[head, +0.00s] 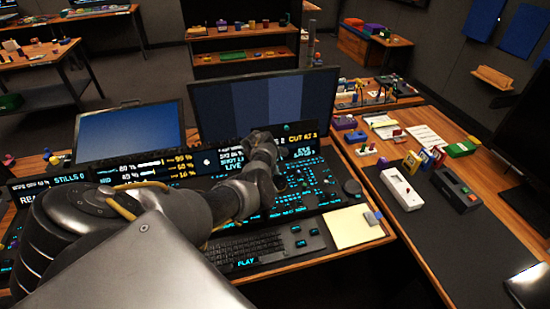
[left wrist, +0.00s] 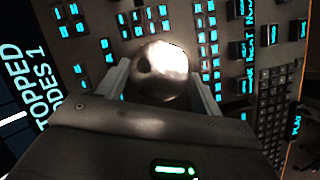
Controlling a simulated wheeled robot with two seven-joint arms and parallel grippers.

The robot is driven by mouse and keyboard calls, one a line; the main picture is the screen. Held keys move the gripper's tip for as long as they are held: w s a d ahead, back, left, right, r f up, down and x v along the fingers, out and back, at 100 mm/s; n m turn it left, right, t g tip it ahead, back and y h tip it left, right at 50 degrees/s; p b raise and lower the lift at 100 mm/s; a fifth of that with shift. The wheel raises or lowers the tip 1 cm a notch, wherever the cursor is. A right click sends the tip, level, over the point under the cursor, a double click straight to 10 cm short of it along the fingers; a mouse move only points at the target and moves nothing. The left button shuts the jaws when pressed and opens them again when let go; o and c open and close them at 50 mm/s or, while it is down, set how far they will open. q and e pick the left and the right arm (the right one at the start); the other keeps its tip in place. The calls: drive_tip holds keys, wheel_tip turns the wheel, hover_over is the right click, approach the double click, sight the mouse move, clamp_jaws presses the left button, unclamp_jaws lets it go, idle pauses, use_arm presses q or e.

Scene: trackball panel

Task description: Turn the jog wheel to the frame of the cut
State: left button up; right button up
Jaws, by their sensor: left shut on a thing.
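The control panel (head: 325,180) has glowing blue keys and dark round knobs. My left gripper (head: 279,182) is over its middle, with its fingertips hidden behind my arm in the head view. In the left wrist view its two fingers (left wrist: 164,88) stand on either side of a shiny silver rounded knob (left wrist: 165,72) with a dark dimple, and it is shut on this knob. I cannot tell surely whether it is the jog wheel. The display strip (head: 303,139) shows "CUT AT 3"; its other readings are partly covered by my arm.
A keyboard (head: 243,247) and yellow notepad (head: 352,228) lie in front of the panel. Two monitors (head: 265,103) (head: 128,131) stand behind it. A white device (head: 401,187) and a dark box (head: 456,189) sit on the right desk.

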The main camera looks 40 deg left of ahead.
use_arm(q)
drive_tip(key=shift+w+m+g+h+b, duration=0.1)
drive_tip(key=shift+m+g+h+b, duration=0.2)
drive_tip(key=shift+m, duration=0.85)
drive_tip(key=shift+w+m+g+h+b, duration=0.1)
drive_tip(key=shift+m+g+b, duration=0.3)
drive_tip(key=shift+m, duration=0.75)
drive_tip(key=shift+a, duration=0.1)
drive_tip(key=o, duration=1)
drive_tip(key=p+v, duration=0.1)
drive_tip(key=v, duration=0.9)
drive_tip(key=shift+r+p, duration=0.35)
drive_tip(key=shift+r, duration=0.05)
drive_tip(key=shift+w+a, duration=0.1)
drive_tip(key=shift+w, duration=0.05)
